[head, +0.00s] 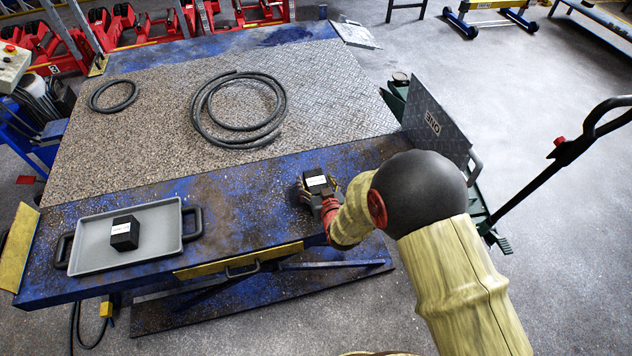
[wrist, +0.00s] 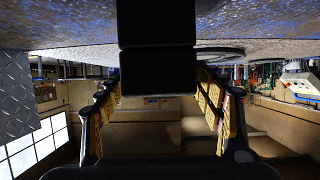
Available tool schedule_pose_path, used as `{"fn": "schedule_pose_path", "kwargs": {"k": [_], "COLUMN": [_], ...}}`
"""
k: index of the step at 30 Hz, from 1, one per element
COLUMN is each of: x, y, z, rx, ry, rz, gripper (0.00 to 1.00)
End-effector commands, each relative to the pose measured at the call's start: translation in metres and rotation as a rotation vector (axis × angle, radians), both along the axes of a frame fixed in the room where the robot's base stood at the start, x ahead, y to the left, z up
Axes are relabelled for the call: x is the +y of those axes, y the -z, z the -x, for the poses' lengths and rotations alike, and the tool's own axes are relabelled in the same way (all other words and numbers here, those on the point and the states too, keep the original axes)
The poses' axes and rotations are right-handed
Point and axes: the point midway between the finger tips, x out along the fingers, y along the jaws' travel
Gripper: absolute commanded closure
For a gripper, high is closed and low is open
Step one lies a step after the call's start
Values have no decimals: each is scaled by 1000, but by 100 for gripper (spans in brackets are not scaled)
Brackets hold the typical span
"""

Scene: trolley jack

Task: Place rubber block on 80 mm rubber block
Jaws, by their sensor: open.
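In the head view a black rubber block with a white label (head: 317,182) stands on the blue table edge at my gripper (head: 318,196). The wrist view, which is upside down, shows two black bodies in line with a seam between them: one against the table surface (wrist: 157,22) and one farther from it (wrist: 158,72). They look like a rubber block resting on another block. My gripper's open fingers (wrist: 158,112) stand on either side of the farther one, with gaps visible. Another black block (head: 125,235) sits in a grey tray (head: 88,262) at the left.
The blue lift table (head: 250,215) has a textured top with a large coiled hose (head: 238,140) and a small hose ring (head: 113,107). A grey plate (head: 436,115) stands at the table's right end. A pallet-jack handle (head: 545,170) rises at the right. Bare table lies between tray and gripper.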

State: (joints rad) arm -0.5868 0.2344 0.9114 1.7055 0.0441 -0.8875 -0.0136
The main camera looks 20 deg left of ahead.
Motion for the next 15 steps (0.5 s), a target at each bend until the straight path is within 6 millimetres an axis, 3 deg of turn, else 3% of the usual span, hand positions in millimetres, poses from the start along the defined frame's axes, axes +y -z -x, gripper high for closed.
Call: {"fn": "schedule_pose_path", "kwargs": {"k": [9,15], "x": [-1,-18], "y": [-5,-19], "z": [1,29], "rx": [0,1], "ry": [0,0], "rz": [0,1], "gripper": [33,33]}}
